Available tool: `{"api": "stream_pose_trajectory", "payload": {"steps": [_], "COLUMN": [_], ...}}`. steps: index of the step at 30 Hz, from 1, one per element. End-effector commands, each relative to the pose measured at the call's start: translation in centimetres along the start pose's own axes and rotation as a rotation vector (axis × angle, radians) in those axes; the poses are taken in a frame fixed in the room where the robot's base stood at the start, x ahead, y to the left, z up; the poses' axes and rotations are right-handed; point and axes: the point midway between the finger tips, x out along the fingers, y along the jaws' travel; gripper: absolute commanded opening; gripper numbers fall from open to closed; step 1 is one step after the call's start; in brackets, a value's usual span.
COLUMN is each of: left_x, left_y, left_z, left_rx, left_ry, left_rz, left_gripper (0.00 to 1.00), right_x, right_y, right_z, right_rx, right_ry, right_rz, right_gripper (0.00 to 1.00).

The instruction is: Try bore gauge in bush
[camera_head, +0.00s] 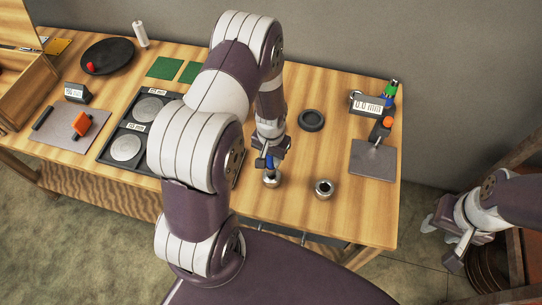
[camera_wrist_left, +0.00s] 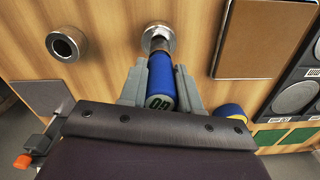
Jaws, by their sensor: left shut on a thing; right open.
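My left gripper (camera_head: 267,161) is shut on the blue-handled bore gauge (camera_wrist_left: 161,82), whose handle reads "GO" in the left wrist view. The gauge points down, and its metal end meets the mouth of a silver bush (camera_head: 272,180). This bush (camera_wrist_left: 152,34) shows as a ring around the metal end; I cannot tell how deep the end sits. A second silver bush (camera_head: 323,188) stands to the right with its bore empty; it also shows in the left wrist view (camera_wrist_left: 66,45). My right gripper (camera_head: 443,243) is open and empty, off the table's right side.
A black round dish (camera_head: 311,120) lies behind the bushes. A grey plate (camera_head: 373,160) and a display reading "0.0 mm" (camera_head: 368,104) are at the right. A black tray (camera_head: 107,165) with round pads is left of my arm. A blue cylinder (camera_wrist_left: 231,112) is partly hidden beside my left gripper.

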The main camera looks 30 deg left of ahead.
Motion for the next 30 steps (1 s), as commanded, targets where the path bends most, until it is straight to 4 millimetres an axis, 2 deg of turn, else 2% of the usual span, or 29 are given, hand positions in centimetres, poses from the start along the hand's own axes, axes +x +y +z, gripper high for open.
{"api": "stream_pose_trajectory", "payload": {"steps": [1,30], "left_x": [-0.6,-5.8], "left_y": [0.0,0.0], "left_z": [0.0,-0.1], "left_rx": [0.0,0.0], "left_ry": [0.001,0.001], "left_rz": [0.0,0.0], "left_gripper": [0.0,0.0], "right_x": [-0.5,-5.0], "right_y": [0.0,0.0], "right_z": [-0.1,-0.6], "right_rx": [0.0,0.0], "right_ry": [0.0,0.0], "right_rz": [0.0,0.0], "right_gripper": [0.43,0.43]}}
